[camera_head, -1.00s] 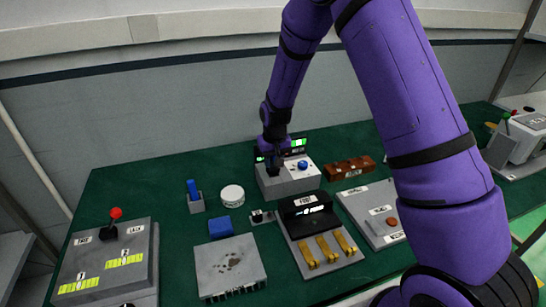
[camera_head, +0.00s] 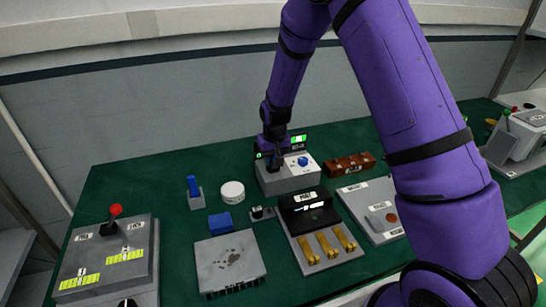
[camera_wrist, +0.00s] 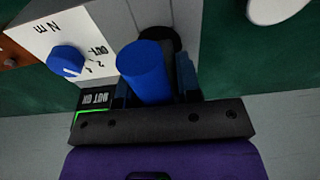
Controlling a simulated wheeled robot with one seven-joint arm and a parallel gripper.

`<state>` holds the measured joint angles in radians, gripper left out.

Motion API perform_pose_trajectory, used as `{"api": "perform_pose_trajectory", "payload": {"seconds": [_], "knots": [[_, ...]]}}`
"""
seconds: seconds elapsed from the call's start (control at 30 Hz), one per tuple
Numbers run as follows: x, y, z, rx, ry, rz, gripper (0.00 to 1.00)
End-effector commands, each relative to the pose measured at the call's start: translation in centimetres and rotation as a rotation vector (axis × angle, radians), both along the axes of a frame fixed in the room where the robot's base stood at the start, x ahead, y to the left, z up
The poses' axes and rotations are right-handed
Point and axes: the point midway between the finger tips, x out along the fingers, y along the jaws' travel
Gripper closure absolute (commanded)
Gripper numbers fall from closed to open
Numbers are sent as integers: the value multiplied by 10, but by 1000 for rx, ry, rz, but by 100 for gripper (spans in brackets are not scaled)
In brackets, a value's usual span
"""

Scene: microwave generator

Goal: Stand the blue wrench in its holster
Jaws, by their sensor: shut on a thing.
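My gripper (camera_head: 274,158) is at the grey box with a white top (camera_head: 288,178) at the back of the bench. In the wrist view my gripper (camera_wrist: 154,88) is shut on a blue cylinder (camera_wrist: 143,68), which I take to be the blue wrench's handle. Its lower end is beside or over a round black part (camera_wrist: 164,38) on the box; I cannot tell whether they touch. In the head view the gripper hides the held piece. A small grey block (camera_head: 197,202), possibly the holster, stands to the left with an upright blue piece (camera_head: 192,184) in it.
The box has a blue dial (camera_wrist: 66,60) and a lit green display (camera_head: 298,140). A white round piece (camera_head: 232,191), a blue block (camera_head: 220,222) and a brown block (camera_head: 350,164) are nearby. A panel with yellow levers (camera_head: 325,246) stands in front. Green bench shows between them.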

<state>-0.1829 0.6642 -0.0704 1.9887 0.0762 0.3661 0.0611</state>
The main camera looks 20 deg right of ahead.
Motion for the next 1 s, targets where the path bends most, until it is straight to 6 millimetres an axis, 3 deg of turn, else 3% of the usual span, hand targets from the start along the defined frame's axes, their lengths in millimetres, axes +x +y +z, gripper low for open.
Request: {"api": "perform_pose_trajectory", "payload": {"seconds": [0.87, 0.9, 1.0], "knots": [[0, 0, -4, 0, -1, 0, 97], [0, 0, -5, 0, -1, 0, 66], [0, 0, -5, 0, -1, 0, 43]]}}
